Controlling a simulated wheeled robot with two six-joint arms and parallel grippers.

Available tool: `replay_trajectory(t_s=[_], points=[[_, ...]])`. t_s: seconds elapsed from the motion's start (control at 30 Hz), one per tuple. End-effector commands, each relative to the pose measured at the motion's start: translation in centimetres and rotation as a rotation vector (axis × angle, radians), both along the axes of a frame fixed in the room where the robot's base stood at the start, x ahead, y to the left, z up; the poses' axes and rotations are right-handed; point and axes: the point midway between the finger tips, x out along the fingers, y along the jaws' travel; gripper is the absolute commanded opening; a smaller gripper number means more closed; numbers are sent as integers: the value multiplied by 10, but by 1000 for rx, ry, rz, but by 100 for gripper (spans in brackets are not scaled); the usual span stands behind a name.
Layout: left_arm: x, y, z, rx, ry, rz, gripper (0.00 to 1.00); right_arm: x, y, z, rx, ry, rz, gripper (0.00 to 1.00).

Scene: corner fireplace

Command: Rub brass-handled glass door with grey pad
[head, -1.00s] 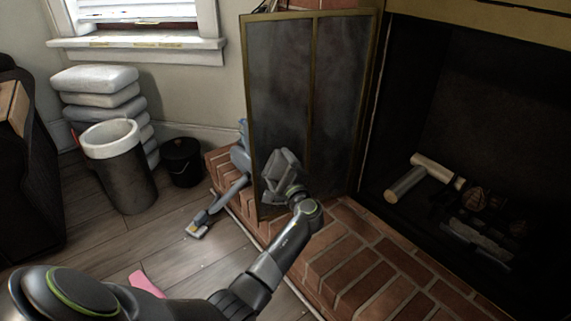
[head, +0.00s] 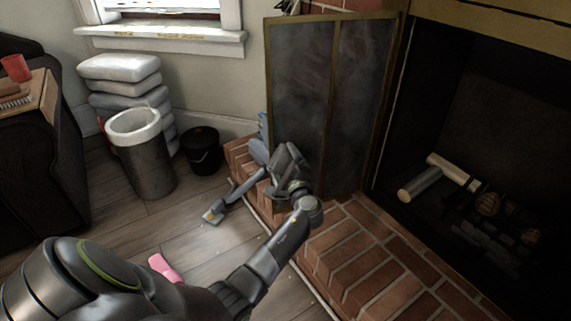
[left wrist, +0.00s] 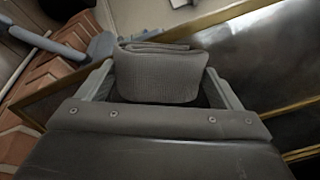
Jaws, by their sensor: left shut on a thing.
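The glass door (head: 300,80) is a brass-framed, smoky pane standing open at the left side of the firebox. Its surface looks hazy with pale smudges. My left gripper (head: 287,160) is at the lower left part of the door, in front of its frame edge. In the left wrist view the gripper is shut on a folded grey pad (left wrist: 158,75). The dark glass and brass frame (left wrist: 240,20) show beyond the pad; I cannot tell whether the pad touches them. The pad is hard to make out in the head view. My right gripper is not in view.
A brick hearth (head: 365,245) runs along the front of the firebox. A blue-grey vacuum-like tool (head: 215,212) lies by its left edge. A white-lined bin (head: 145,165), a black bucket (head: 201,150) and stacked cushions (head: 120,70) stand left. A pink item (head: 164,267) lies on the floor.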

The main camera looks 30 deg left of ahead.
Motion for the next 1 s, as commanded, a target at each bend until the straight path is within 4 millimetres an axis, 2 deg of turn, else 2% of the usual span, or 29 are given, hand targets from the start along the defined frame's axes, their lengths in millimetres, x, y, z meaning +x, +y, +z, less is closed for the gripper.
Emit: replay_trajectory(t_s=[0.03,0.17,0.6,0.83,1.0], points=[[0,0,11,0,-2,0,68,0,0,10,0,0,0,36],[0,-1,14,0,0,0,68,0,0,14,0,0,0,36],[27,-19,11,-1,-2,-1,68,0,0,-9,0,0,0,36],[34,-23,12,1,-1,-2,68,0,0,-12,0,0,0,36],[45,-31,11,1,-3,-3,68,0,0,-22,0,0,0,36]])
